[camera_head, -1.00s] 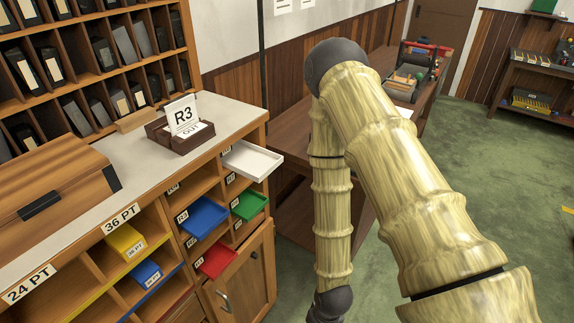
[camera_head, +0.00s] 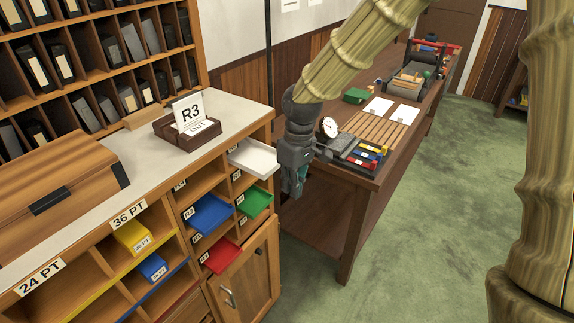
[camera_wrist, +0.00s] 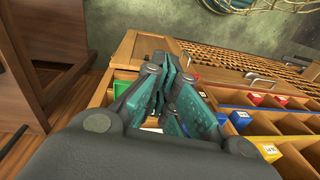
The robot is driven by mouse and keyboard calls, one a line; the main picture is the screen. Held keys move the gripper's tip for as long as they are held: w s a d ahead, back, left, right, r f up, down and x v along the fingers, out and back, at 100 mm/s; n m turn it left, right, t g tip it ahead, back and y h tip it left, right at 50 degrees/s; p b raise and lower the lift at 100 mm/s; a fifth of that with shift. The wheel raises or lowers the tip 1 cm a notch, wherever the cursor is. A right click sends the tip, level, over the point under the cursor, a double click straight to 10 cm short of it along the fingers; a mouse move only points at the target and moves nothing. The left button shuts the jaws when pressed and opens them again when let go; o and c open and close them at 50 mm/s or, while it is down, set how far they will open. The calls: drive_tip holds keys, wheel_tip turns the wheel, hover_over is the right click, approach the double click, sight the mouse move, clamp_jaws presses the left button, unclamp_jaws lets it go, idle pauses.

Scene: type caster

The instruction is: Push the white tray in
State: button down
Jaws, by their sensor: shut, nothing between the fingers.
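The white tray (camera_head: 258,158) sticks out of the top right compartment of the wooden cabinet, just under the countertop. My gripper (camera_head: 292,192) points down just right of the tray's outer end in the head view. I cannot tell whether they touch. In the wrist view my gripper (camera_wrist: 172,75) has its teal-padded fingers together, with nothing between them. There the white tray is mostly hidden behind the gripper, with only a small pale patch showing.
A green tray (camera_head: 256,201), a blue tray (camera_head: 209,214) and a red tray (camera_head: 220,255) also stick out of the cabinet. A R3 card (camera_head: 190,112) stands in a holder on the countertop. A brown worktable (camera_head: 365,180) with tools stands to the right.

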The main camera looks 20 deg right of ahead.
wheel_tip(320, 180, up, 13)
drive_tip(key=w+d+n+h, duration=0.1)
drive_tip(key=d, duration=0.2)
drive_tip(key=w+a+f+p, duration=0.1)
drive_tip(key=f+p, duration=0.1)
drive_tip(key=f, duration=0.3)
drive_tip(key=w+a+f+p, duration=0.1)
drive_tip(key=w+f+p, duration=0.1)
drive_tip(key=f, duration=0.3)
drive_tip(key=shift+w+a+p, duration=0.3)
drive_tip(key=shift+a+p, duration=0.1)
drive_tip(key=shift+p, duration=0.05)
drive_tip(key=shift+w+a, duration=1.1)
drive_tip(key=shift+w, duration=0.2)
drive_tip(key=shift+s+d+p, duration=0.1)
drive_tip(key=shift+d+p, duration=0.05)
drive_tip(key=shift+p, duration=0.15)
